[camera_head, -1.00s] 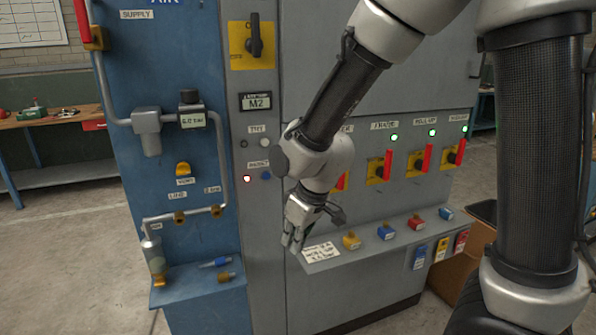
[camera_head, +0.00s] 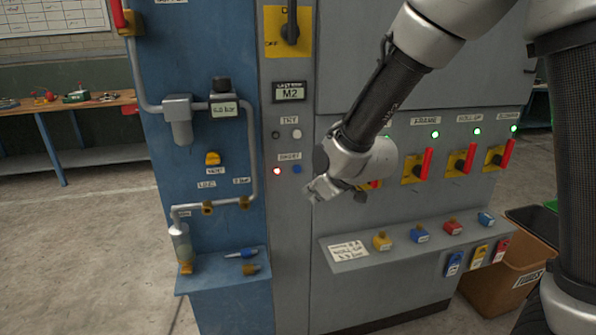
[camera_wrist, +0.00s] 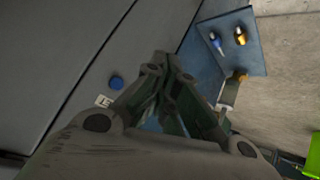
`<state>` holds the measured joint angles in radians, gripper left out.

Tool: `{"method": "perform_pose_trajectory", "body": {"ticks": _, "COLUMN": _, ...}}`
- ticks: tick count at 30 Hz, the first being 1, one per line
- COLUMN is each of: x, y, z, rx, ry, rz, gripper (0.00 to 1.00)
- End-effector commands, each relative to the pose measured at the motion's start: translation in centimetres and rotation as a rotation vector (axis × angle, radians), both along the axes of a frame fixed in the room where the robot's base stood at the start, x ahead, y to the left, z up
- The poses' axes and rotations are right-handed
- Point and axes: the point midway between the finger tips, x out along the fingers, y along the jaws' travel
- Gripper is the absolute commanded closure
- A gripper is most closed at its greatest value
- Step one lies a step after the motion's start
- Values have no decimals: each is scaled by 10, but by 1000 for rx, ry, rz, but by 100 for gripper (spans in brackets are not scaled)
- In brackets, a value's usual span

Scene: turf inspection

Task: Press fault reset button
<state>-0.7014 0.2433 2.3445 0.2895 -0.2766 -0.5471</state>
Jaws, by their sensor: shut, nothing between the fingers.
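A small round blue button (camera_head: 297,169) sits on the grey panel strip, right of a lit red lamp (camera_head: 277,171) and under a small white label (camera_head: 289,156). The label's text is too blurred to read surely. In the wrist view the blue button (camera_wrist: 116,83) shows left of my fingers, beside a white label (camera_wrist: 104,101). My gripper (camera_head: 314,194) is just below and right of the button in the head view, pointing left toward the panel. Its fingers (camera_wrist: 160,60) are together and empty in the wrist view. It appears apart from the button.
A white button (camera_head: 297,134) and a dark one sit above. Red-handled switches (camera_head: 423,163) line the cabinet at right, over a shelf (camera_head: 400,248) with coloured padlocks. A blue panel (camera_head: 205,60) with pipes and a small ledge (camera_head: 222,270) stands left. Open floor lies in front.

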Motion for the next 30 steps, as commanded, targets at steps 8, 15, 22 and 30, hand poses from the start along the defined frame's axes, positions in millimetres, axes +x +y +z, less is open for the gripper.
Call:
{"method": "perform_pose_trajectory", "body": {"ticks": 8, "x": 34, "y": 9, "z": 0, "rx": 0, "ry": 0, "rz": -1, "gripper": 100}}
{"method": "perform_pose_trajectory", "body": {"ticks": 15, "x": 64, "y": 18, "z": -1, "rx": 0, "ry": 1, "rz": -2, "gripper": 100}}
{"method": "perform_pose_trajectory", "body": {"ticks": 22, "x": 78, "y": 22, "z": 0, "rx": 1, "ry": 0, "rz": -1, "gripper": 100}}
{"method": "perform_pose_trajectory", "body": {"ticks": 30, "x": 81, "y": 23, "z": 0, "rx": 1, "ry": 0, "rz": -1, "gripper": 100}}
